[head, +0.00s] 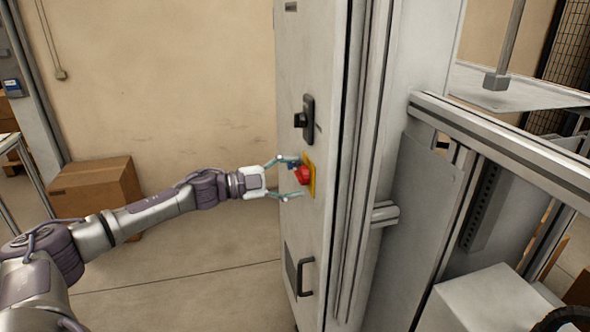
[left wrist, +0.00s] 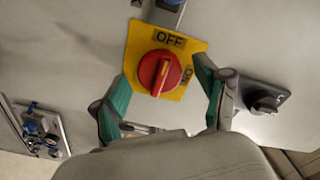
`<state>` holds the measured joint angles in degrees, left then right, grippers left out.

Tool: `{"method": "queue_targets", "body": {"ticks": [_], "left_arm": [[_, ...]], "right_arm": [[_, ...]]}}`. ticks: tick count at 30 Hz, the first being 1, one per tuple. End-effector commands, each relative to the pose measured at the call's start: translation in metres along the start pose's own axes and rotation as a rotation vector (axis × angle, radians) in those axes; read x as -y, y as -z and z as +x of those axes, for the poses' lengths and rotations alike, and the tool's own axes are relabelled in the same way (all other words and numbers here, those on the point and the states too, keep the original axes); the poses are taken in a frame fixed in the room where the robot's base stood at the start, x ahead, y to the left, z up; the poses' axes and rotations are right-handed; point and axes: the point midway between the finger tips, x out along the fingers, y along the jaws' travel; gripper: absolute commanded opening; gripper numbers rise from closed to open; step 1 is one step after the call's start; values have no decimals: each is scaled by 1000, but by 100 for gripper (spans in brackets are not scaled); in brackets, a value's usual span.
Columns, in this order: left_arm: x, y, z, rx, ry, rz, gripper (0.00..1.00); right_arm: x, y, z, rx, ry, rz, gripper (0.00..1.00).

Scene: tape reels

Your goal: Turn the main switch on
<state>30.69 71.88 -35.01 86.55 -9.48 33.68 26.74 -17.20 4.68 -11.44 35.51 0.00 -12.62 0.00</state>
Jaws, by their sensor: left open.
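The main switch is a red rotary knob (head: 302,175) on a yellow plate (head: 312,174), fixed to the side of a tall grey cabinet (head: 312,70). In the left wrist view the red knob (left wrist: 160,72) shows its ridge nearly upright, toward the OFF label (left wrist: 170,40); the ON label (left wrist: 187,76) is at the plate's right. My left gripper (head: 290,178) is open, its two green-padded fingers at either side of the knob. In the left wrist view its fingertips (left wrist: 165,80) flank the plate, and no contact with the knob is visible. My right gripper is not in view.
A black handle (head: 305,118) sits on the cabinet above the switch, and a door pull (head: 304,277) is below it. A metal frame rail (head: 500,140) stands at the right. A cardboard box (head: 97,196) is by the wall at the left. The floor between is clear.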

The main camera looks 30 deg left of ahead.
Motion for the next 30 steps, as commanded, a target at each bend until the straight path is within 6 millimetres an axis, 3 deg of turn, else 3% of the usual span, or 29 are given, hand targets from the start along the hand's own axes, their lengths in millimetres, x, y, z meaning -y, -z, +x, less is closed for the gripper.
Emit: {"method": "queue_targets", "body": {"ticks": [10, 21, 30], "left_arm": [[-1, 0, 5, 0, -1, 0, 74], [-1, 0, 5, 0, -1, 0, 14], [-2, -1, 4, 0, -2, 39, 14]], "right_arm": [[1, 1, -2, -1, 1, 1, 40], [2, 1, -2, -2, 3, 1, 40], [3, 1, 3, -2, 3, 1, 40]]}}
